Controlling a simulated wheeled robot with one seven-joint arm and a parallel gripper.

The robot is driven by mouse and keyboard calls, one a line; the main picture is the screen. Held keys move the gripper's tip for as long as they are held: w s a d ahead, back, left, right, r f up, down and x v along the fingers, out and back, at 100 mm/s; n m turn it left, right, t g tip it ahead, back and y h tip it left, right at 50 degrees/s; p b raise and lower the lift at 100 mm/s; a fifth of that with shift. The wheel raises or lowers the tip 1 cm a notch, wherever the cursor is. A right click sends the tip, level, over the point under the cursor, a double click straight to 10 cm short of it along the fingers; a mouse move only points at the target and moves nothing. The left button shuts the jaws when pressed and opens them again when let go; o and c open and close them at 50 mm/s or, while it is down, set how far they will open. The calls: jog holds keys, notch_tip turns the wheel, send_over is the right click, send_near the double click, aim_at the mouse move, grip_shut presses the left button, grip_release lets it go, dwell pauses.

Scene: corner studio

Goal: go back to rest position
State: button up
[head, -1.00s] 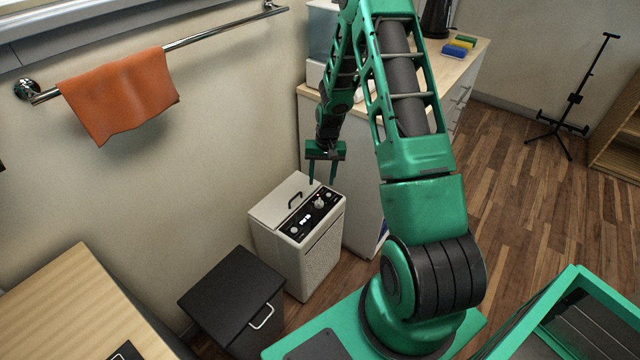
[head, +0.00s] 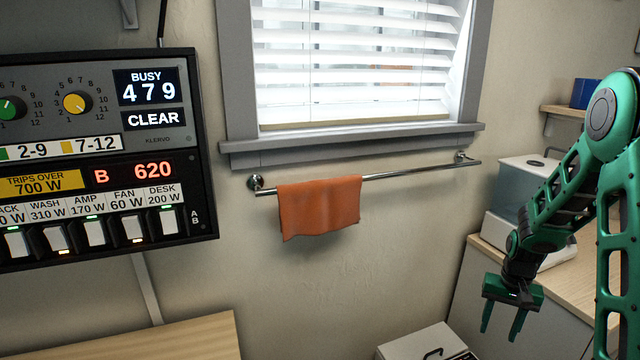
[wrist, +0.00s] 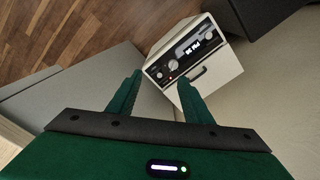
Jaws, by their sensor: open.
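My gripper (head: 503,318) is at the lower right of the head view, fingers spread and pointing down, with nothing between them. In the wrist view my gripper (wrist: 158,88) also shows two separate green fingers. Beyond them stands a white box-shaped appliance (wrist: 215,75) with a black control panel, knobs, a lit display and a handle on its lid. The top of this appliance (head: 415,345) shows at the bottom edge of the head view, below and left of my gripper. A clear gap lies between the fingers and the appliance.
An orange cloth (head: 318,208) hangs on a metal wall rail (head: 420,170). A dark wall panel (head: 100,160) reads BUSY 479, CLEAR and B 620. A wooden counter (head: 560,280) is behind my arm. A wooden tabletop (head: 190,340) is at lower left.

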jog(key=s+a+r, duration=0.3)
jog(key=s+r, duration=1.5)
jog(key=s, duration=0.3)
jog(key=s+a+r, duration=0.1)
jog(key=s+a, duration=0.2)
jog(key=s, duration=0.6)
jog(key=shift+s+a+r, duration=0.2)
jog(key=shift+s+r, duration=0.2)
jog(key=shift+w+f, duration=0.25)
jog(key=shift+w, duration=0.45)
